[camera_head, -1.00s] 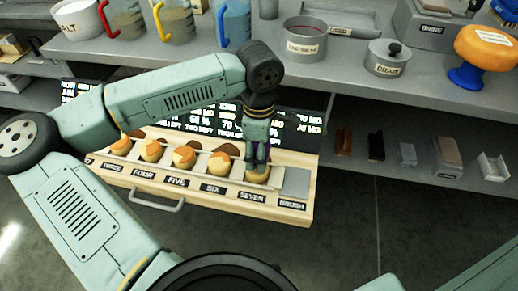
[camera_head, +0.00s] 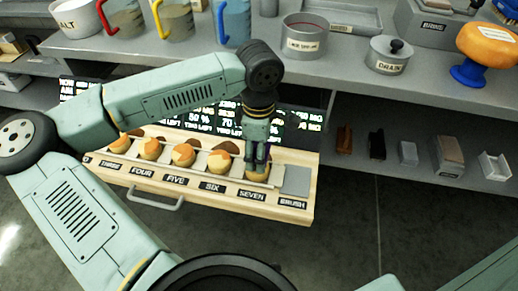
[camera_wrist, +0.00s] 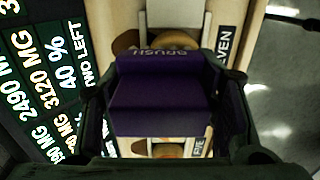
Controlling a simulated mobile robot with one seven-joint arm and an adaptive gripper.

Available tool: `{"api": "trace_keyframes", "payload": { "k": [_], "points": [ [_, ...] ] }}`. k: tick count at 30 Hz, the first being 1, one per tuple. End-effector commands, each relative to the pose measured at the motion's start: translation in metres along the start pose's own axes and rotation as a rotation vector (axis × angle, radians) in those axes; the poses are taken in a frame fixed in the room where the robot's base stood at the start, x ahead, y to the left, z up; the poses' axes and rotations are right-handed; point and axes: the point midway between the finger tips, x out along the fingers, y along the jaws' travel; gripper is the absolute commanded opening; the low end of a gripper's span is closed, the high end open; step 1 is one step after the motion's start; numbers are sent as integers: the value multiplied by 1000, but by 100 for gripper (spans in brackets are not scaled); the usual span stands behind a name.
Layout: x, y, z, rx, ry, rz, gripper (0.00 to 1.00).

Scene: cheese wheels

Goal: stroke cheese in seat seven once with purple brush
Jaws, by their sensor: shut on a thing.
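My gripper (camera_head: 257,160) points down over the seat labelled SEVEN, near the right end of a wooden drawer. In the wrist view it is shut on the purple brush (camera_wrist: 160,97), whose block fills the space between the fingers. The cheese in seat seven (camera_head: 257,174) is a small tan round directly under the gripper, partly covered by it. Part of a cheese (camera_wrist: 175,40) also shows beyond the brush in the wrist view. The brush's underside is hidden, so I cannot tell whether it touches the cheese.
The wooden drawer (camera_head: 235,205) holds more cheeses in a row to the left, with a grey BRUSH pad (camera_head: 296,180) at its right end. A dark display board (camera_head: 295,130) stands behind. A shelf with jugs and pots (camera_head: 350,75) is above. Open floor lies in front.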

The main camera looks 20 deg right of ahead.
Motion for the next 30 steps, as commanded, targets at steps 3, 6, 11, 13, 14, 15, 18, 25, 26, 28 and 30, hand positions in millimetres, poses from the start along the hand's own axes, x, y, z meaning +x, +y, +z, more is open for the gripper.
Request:
{"api": "trace_keyframes", "payload": {
  "k": [3, 6, 11, 13, 14, 15, 18, 25, 26, 28, 30],
  "points": [
    [3, -4, 0, 0, 1, -1, 33],
    [4, -7, 0, 1, 1, -1, 34],
    [4, -10, 0, 1, 1, -3, 34],
    [4, -12, 0, 1, 1, -3, 34],
    [4, -14, 0, 1, 1, -4, 34],
    [4, -15, 0, 1, 1, -4, 34],
    [4, -17, 0, 1, 2, -5, 34],
    [4, -24, 0, 1, 0, -5, 34],
    [4, -24, 0, 1, 0, -5, 34],
    [3, -25, 0, 1, 1, -6, 34],
    [4, -27, 0, 1, 1, -5, 34]
  ]
}}
